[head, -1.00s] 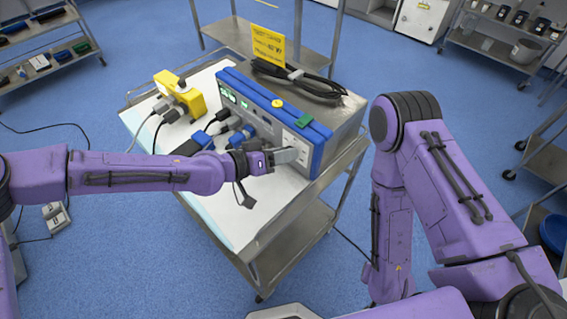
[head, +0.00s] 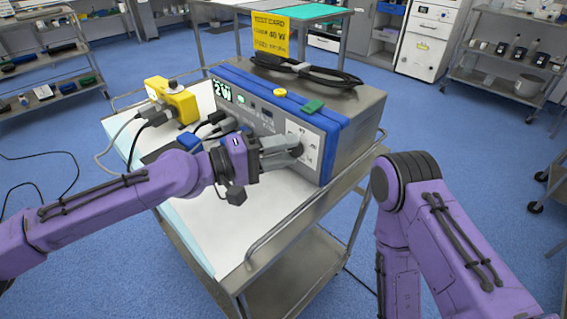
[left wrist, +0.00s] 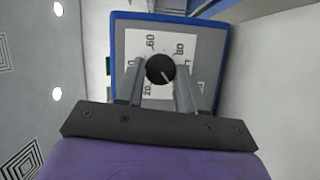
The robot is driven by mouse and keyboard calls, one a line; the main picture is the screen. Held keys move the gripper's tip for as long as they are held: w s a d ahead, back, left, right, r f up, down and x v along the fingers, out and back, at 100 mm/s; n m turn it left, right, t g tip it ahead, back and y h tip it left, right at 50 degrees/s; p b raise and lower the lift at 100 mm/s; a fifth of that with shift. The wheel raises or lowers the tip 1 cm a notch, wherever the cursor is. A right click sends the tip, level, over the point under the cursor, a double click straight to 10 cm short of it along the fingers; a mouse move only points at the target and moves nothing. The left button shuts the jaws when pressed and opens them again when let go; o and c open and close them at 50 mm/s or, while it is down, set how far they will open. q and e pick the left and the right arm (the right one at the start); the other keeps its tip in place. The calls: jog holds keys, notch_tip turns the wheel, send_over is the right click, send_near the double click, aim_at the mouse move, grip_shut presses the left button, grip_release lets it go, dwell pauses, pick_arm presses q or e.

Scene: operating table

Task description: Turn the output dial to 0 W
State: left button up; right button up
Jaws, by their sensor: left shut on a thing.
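The output dial (left wrist: 160,69) is a round black knob with a white pointer line, on a pale scale plate (left wrist: 150,42) with 20, 60 and 80 legible. In the wrist picture the pointer slants toward the lower right; the marking there is hidden or unclear. My left gripper (left wrist: 160,80) is shut on the dial, one grey finger on each side. In the head view, my left gripper (head: 296,150) reaches the right part of the front panel and hides most of the dial. The green display (head: 222,91) seems to read 2 W. My right gripper is out of view.
The blue-framed grey unit (head: 352,125) stands on a metal cart (head: 285,238). A yellow device (head: 172,100) and plugged cables stand left. Shelves line the back.

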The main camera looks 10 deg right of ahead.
pick_arm(q)
jog(key=shift+f+n+b, duration=0.15)
jog(key=shift+n+b, duration=0.35)
jog(key=shift+b, duration=0.05)
jog(key=o, duration=1)
jog(key=shift+o, duration=0.2)
jog(key=a, duration=0.3)
jog(key=s+a, duration=0.1)
jog(key=a, duration=0.3)
jog(key=s+a, duration=0.1)
jog(key=a, duration=0.2)
jog(key=shift+a+b, duration=0.15)
jog(key=shift+b, duration=0.25)
